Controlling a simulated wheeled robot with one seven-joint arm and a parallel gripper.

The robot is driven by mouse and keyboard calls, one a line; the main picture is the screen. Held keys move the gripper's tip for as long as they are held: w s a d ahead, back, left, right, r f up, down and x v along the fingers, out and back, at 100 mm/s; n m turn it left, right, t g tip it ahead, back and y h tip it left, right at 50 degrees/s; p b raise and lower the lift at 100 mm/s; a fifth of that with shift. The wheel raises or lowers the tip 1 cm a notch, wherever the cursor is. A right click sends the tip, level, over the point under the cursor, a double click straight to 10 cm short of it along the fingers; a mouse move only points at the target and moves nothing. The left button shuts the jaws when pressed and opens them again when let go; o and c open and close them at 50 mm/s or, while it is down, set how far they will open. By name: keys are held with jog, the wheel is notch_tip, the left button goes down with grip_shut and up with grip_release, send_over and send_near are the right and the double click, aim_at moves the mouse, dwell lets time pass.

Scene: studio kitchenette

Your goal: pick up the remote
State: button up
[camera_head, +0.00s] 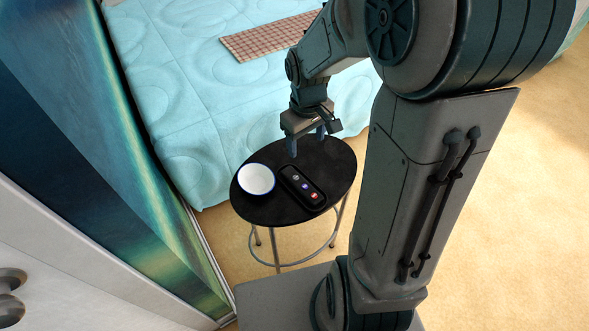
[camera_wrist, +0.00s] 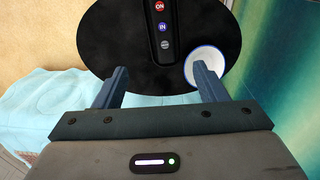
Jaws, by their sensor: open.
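The remote (camera_head: 302,187) is a slim black bar with a few coloured buttons, lying on a round black stool (camera_head: 335,172). In the wrist view the remote (camera_wrist: 164,28) shows at the top centre, with red, blue and grey buttons, and its top end is cut off by the frame. My gripper (camera_head: 307,145) is above the far side of the stool, open and empty. In the wrist view its two blue fingers (camera_wrist: 163,84) are spread apart, and the remote lies beyond their tips, roughly in line with the gap between them.
A white bowl with a blue rim (camera_head: 256,179) stands on the stool close beside the remote. A bed with a light blue cover (camera_head: 185,110) is behind the stool, with a checked board (camera_head: 265,38) on it. A glossy blue-green panel (camera_head: 120,150) stands at left.

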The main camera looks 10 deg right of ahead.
jog(key=b, duration=0.4)
send_over(302, 184)
jog(key=shift+n+g, duration=0.3)
notch_tip(302, 184, down, 14)
jog(key=shift+w+d+f, duration=0.1)
notch_tip(302, 184, down, 5)
jog(key=shift+b, duration=0.45)
